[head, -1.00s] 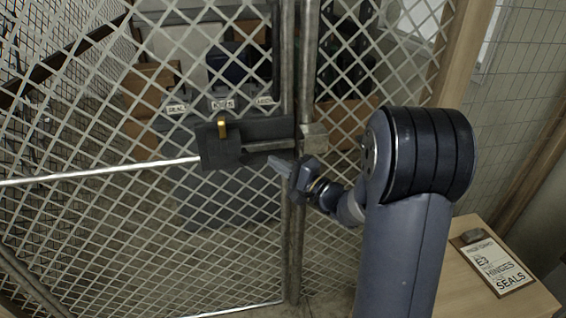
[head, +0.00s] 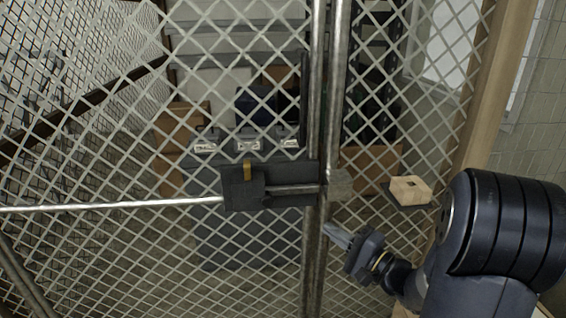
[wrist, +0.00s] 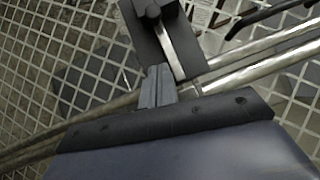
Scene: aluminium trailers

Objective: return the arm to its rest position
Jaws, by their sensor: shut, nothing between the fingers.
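My gripper (head: 338,236) is shut and empty in the head view, in front of the mesh gate, just below and right of the latch. In the wrist view my gripper's fingers (wrist: 158,88) are together, with the latch plate beyond them. The dark latch (head: 270,188) with a brass-coloured knob (head: 247,168) is on the gate, and its bar reaches right to the gate post. The latch also shows in the wrist view (wrist: 160,40). I cannot tell from the wrist view whether the fingertips touch it; in the head view they look apart from it.
The wire mesh gate (head: 120,240) and metal posts (head: 314,120) stand close in front of my arm. Behind the mesh are boxes (head: 183,125) and grey bins with labels (head: 247,146). A small wooden block (head: 409,190) shows at the right. A wooden post (head: 497,90) stands at far right.

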